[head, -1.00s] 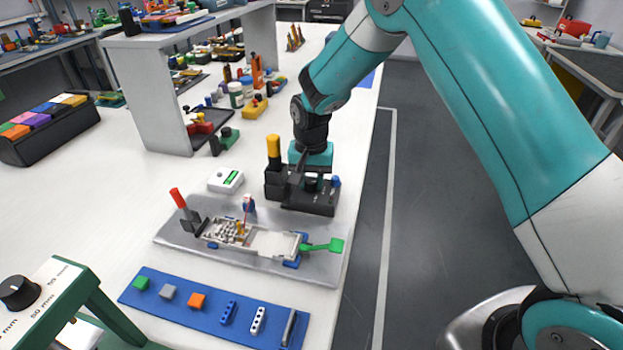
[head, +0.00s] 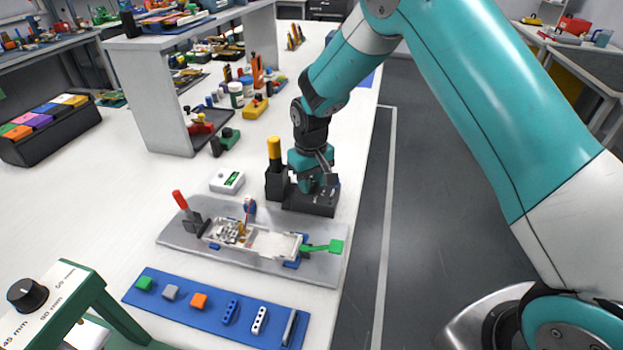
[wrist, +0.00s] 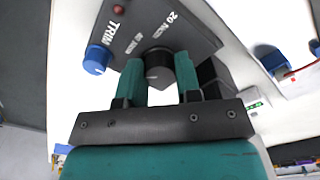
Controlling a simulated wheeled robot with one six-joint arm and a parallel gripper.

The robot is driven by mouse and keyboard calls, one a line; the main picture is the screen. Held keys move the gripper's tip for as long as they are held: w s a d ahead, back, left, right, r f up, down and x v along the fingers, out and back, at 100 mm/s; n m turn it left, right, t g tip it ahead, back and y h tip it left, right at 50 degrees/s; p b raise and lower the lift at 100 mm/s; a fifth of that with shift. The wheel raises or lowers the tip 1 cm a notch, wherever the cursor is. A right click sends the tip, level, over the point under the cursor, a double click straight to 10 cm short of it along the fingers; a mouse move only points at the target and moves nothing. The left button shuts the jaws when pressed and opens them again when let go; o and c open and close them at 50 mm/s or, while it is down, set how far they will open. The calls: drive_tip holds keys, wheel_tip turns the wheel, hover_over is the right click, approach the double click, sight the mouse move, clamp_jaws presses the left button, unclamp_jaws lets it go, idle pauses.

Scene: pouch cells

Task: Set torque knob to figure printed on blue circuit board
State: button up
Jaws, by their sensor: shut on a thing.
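My gripper (head: 317,180) points down over a black control box (head: 308,203) near the table's right edge. In the wrist view, the two teal fingers of my gripper (wrist: 159,72) are shut on a black knob (wrist: 157,58), one on each side. The box face carries white print, with "20 N..." and "TRIM" partly readable. A blue knob (wrist: 97,59) stands beside the fingers, apart from them. The knob's pointer and full scale are hidden or too small to read. I cannot make out the blue circuit board or its figure in either view.
A yellow-topped post (head: 274,152) stands left of the box. A white display unit (head: 227,181) lies farther left. A grey plate (head: 175,238) with a red lever and green handle is in front, then a blue strip (head: 180,310) with several parts. Floor lies right.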

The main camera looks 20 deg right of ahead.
drive_tip(key=shift+r+n, duration=0.1)
drive_tip(key=shift+n, duration=0.9)
drive_tip(key=o, duration=0.9)
drive_tip(key=shift+r+b, duration=0.4)
drive_tip(key=shift+r, duration=8.3)
